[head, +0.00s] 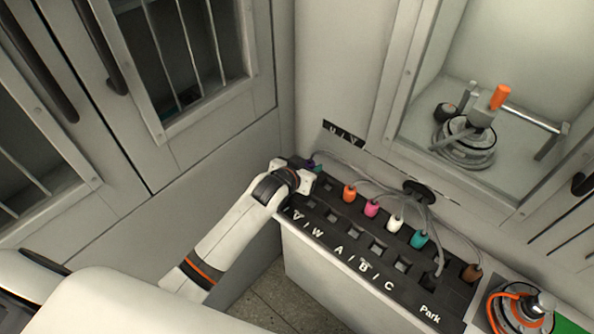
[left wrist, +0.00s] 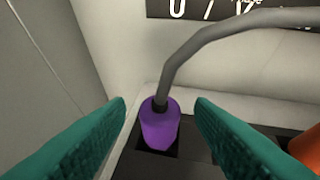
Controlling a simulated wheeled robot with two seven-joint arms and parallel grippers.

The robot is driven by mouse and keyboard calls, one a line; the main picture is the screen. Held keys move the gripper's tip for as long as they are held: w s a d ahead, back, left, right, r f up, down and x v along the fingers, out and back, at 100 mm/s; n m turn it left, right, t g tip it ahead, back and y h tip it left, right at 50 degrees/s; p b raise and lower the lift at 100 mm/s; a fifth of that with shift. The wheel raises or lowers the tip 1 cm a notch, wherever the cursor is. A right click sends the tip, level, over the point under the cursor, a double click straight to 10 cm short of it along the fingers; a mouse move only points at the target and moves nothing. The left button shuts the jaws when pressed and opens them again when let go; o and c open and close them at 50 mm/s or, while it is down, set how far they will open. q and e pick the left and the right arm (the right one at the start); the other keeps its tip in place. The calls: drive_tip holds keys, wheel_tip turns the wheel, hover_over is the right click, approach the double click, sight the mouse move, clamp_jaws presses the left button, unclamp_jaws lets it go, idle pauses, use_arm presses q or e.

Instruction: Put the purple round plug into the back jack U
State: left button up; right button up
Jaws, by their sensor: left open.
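The purple round plug (left wrist: 160,124) stands upright at a dark square opening (left wrist: 157,152) in the black panel, with its grey cable rising from its top. I cannot tell how deep it sits. In the head view a small purple part of it (head: 311,163) shows at the back left corner of the panel (head: 440,308). My left gripper (head: 314,170) is there; in the left wrist view its green fingers (left wrist: 160,118) are open, one on each side of the plug, with gaps showing. The gripper hides the panel's left end and its U lettering. My right gripper is not in view.
Orange (head: 349,193), pink (head: 372,208), white (head: 395,224), teal (head: 418,239) and brown (head: 471,272) plugs stand along the back row, their cables arching close behind. Several front square openings are empty. A wall label (head: 343,134) is behind. A motor (head: 521,312) is at right.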

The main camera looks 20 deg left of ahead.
use_arm(q)
drive_tip(key=v, duration=1.1)
drive_tip(key=shift+s, duration=0.2)
